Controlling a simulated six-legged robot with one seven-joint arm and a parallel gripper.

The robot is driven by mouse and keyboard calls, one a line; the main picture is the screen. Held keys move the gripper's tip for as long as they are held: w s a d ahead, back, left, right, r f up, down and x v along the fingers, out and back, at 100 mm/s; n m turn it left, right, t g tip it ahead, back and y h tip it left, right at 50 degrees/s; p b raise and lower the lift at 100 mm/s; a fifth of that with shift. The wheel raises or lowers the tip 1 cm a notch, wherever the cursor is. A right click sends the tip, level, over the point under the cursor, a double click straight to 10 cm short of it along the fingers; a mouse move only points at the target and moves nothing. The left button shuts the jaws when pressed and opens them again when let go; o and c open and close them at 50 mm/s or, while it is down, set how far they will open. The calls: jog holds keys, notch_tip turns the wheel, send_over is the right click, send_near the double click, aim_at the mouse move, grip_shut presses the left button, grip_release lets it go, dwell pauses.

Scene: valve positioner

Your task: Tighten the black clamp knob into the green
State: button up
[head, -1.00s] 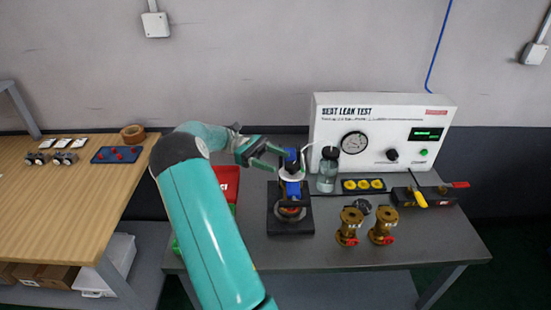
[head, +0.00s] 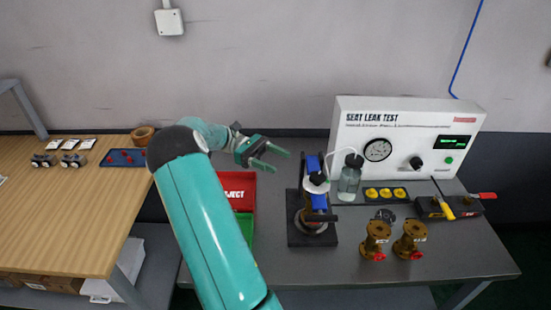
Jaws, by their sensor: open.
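The fixture has a dark square base on the grey bench. A ring with some orange shows low inside it. My gripper (head: 281,162) is open and empty, left of the fixture's top, with its fingers pointing right and clear of the knob. I cannot make out a green mark on the clamp. A green bin (head: 245,226) stands left of the fixture, partly behind my arm.
A red reject bin (head: 238,188) is behind the green one. The leak test box (head: 400,140) stands at the back, with a glass jar (head: 348,182) and tube close right of the fixture. Brass valves (head: 375,240) and a yellow-handled tool (head: 444,208) are further right.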

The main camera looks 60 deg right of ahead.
jog(key=n+t+h, duration=0.3)
jog(key=n+h, duration=0.4)
jog(key=h, duration=0.4)
send_near(325, 175)
jog(key=shift+g, duration=0.3)
jog(key=x, duration=0.6)
jog(key=f+x, duration=0.1)
jog(key=x, duration=0.3)
jog(key=shift+w, duration=0.1)
jog(key=c, duration=1)
